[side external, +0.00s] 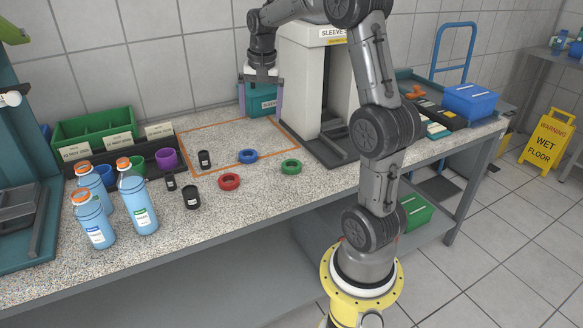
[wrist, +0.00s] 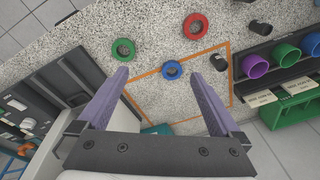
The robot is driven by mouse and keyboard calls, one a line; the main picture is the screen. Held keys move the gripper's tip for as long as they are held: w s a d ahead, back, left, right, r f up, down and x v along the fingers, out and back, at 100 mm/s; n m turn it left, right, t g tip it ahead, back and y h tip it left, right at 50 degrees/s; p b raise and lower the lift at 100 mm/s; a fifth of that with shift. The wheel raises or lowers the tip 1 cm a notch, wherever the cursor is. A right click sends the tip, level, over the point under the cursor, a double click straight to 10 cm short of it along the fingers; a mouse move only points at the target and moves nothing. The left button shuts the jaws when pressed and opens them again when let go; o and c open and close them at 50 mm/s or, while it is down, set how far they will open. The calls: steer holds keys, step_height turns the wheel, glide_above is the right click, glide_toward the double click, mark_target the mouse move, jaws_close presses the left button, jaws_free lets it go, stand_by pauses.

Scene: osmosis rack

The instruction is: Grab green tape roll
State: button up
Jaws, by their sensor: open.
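The green tape roll (side external: 291,167) lies flat on the speckled bench, at the right of the loose items and near the base of the white machine. In the wrist view the green roll (wrist: 123,49) is at the upper left, just beyond the tip of the left finger. My gripper (side external: 262,98) is above the back of the bench in the side view, apart from the roll. In the wrist view my gripper (wrist: 168,84) has its two purple fingers spread wide, with nothing between them held.
A blue roll (side external: 248,156) and a red roll (side external: 229,181) lie nearby. Small black containers (side external: 191,197) and blue bottles (side external: 138,205) stand left. The white machine (side external: 302,75) rises close to my gripper. A teal bin (side external: 264,104) stands behind it. Orange tape (side external: 190,171) outlines a bench area.

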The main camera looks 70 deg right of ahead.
steer(key=s+d+f+m+g+y, duration=0.1)
steer(key=s+d+f+m, duration=0.2)
steer(key=s+d+f, duration=0.35)
glide_above(292, 164)
steer(key=f, duration=0.9)
steer(key=shift+w, duration=0.3)
steer(key=shift+s+f, duration=0.15)
steer(key=shift+f, duration=1.2)
steer(key=shift+s+f, duration=0.1)
steer(key=shift+f, duration=1.25)
steer(key=c, duration=1.2)
steer(key=shift+r, duration=0.15)
